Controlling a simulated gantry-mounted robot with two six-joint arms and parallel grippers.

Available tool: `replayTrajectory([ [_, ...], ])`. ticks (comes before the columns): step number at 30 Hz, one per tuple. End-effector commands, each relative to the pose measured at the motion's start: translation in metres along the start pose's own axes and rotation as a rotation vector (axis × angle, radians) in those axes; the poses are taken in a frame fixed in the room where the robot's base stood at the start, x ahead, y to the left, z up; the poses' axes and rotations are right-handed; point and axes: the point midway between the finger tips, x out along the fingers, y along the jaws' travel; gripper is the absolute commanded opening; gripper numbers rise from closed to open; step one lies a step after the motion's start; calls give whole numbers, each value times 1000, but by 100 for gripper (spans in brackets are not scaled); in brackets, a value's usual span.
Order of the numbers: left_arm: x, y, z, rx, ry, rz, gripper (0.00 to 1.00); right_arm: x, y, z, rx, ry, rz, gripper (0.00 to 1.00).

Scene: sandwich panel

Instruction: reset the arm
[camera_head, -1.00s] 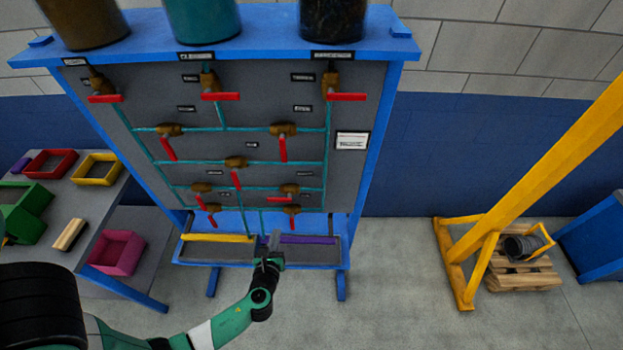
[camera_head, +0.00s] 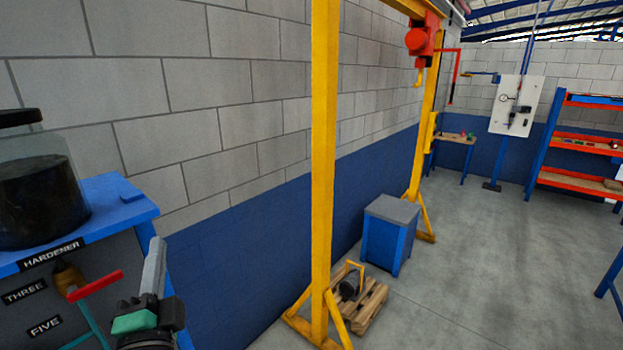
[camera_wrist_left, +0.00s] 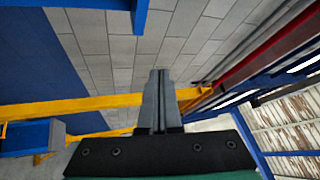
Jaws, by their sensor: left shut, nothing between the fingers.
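My left gripper (camera_head: 154,265) points upward at the lower left of the head view, in front of the right edge of the blue-framed valve panel (camera_head: 124,203). Its two grey fingers are together with nothing between them. In the left wrist view the closed fingers (camera_wrist_left: 159,85) point up the picture toward the block wall. A red valve handle (camera_head: 95,285) under the HARDENER label shows left of the gripper. My right gripper is not in view.
A yellow gantry frame (camera_head: 325,150) with a red hoist (camera_head: 424,38) stands to the right. Near its foot are a wooden pallet (camera_head: 370,308) and a blue cabinet (camera_head: 388,238). Orange shelves (camera_head: 580,140) stand far right. The floor (camera_head: 470,265) between is clear.

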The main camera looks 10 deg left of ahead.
Motion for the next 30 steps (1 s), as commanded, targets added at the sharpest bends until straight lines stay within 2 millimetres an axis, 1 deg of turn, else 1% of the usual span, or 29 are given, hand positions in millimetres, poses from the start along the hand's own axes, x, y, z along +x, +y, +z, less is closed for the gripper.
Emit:
replayTrajectory([
  [1, -2, -44, -18, -174, 63, -63, 0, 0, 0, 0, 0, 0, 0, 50],
  [2, -5, -68, -27, -287, 108, -93, 0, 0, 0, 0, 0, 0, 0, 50],
  [3, -11, -98, -39, -435, 174, -127, 0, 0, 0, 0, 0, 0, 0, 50],
  [5, -25, -142, -53, -652, 285, -164, 0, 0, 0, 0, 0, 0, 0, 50],
  [6, -36, -169, -61, -795, 366, -179, 0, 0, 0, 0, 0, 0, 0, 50],
  [8, -58, -205, -71, -1012, 502, -180, 0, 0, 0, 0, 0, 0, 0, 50],
  [9, -75, -225, -77, -1174, 608, -152, 0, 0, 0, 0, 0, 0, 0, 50],
  [10, -88, -232, -82, -1296, 684, -105, 0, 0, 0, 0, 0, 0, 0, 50],
  [12, -103, -235, -95, -1534, 793, 40, 0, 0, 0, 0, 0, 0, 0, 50],
  [13, -102, -233, -97, -1617, 799, 87, 0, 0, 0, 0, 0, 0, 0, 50],
  [14, -95, -252, -100, -1654, 799, 100, 0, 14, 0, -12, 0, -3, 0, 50],
  [15, -86, -278, -105, -1643, 796, 94, 0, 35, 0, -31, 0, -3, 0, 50],
  [18, -73, -314, -112, -1639, 794, 93, 0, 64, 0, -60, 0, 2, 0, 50],
  [21, -62, -345, -118, -1638, 792, 93, 0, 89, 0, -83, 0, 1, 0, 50],
  [24, -54, -365, -122, -1637, 790, 93, 0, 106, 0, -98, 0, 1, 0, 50],
  [25, -53, -368, -123, -1637, 790, 93, 0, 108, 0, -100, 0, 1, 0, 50],
  [27, -52, -372, -124, -1636, 789, 93, 0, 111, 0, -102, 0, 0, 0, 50],
  [30, -52, -370, -124, -1636, 789, 93, 0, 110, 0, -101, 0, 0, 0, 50],
])
